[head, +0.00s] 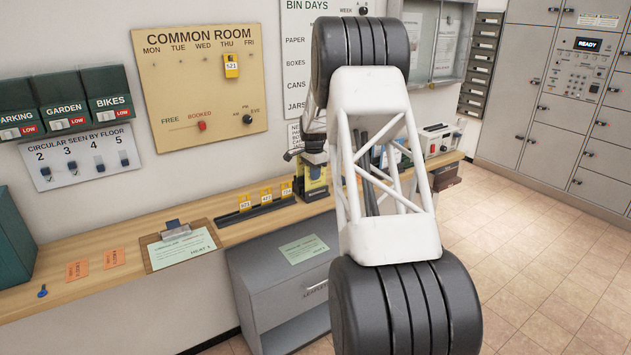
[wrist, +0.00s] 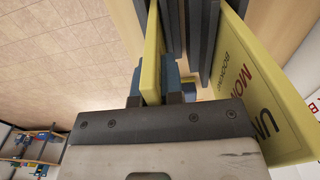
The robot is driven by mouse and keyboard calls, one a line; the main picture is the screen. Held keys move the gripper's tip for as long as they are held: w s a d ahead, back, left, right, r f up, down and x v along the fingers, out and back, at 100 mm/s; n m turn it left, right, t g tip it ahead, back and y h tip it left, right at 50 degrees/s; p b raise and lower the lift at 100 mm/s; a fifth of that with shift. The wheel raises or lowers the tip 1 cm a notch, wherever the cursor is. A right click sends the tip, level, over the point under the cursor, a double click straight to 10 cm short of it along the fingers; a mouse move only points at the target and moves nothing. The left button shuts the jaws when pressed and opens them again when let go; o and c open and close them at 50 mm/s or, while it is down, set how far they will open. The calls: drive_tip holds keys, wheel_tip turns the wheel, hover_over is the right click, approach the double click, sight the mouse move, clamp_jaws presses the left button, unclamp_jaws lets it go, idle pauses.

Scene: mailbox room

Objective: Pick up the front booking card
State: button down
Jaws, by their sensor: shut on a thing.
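In the wrist view, my gripper (wrist: 160,88) is shut on a thin yellow card (wrist: 152,52), seen nearly edge-on between the blue finger pads. I take it for the front booking card. Its face is turned away and no print on it shows. Dark upright slats (wrist: 198,40) stand just right of it. A larger yellow panel (wrist: 275,95) with partly readable lettering, "BOOK", stands further right. In the head view, my gripper (head: 313,158) is at the counter by a yellow item (head: 314,180); my arm hides much of that spot.
Several small yellow tags stand in a black rack (head: 258,213) left of my gripper. A clipboard (head: 180,248) and orange slips (head: 95,264) lie on the wooden counter (head: 60,298). A grey cabinet (head: 285,268) stands below. Grey lockers (head: 545,100) stand at right, with open tiled floor before them.

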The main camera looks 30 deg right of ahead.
drive_tip(key=shift+r, duration=0.1)
drive_tip(key=shift+r, duration=1.4)
drive_tip(key=shift+s+a+r, duration=0.1)
drive_tip(key=shift+s+r, duration=0.05)
drive_tip(key=shift+r, duration=0.15)
drive_tip(key=s+a, duration=0.3)
drive_tip(key=s, duration=0.4)
drive_tip(key=s+a+r, duration=0.1)
drive_tip(key=s+a, duration=0.2)
drive_tip(key=s, duration=0.4)
drive_tip(key=shift+a+r, duration=0.2)
drive_tip(key=shift+a, duration=0.2)
drive_tip(key=shift+s+f, duration=0.1)
drive_tip(key=shift+f, duration=0.05)
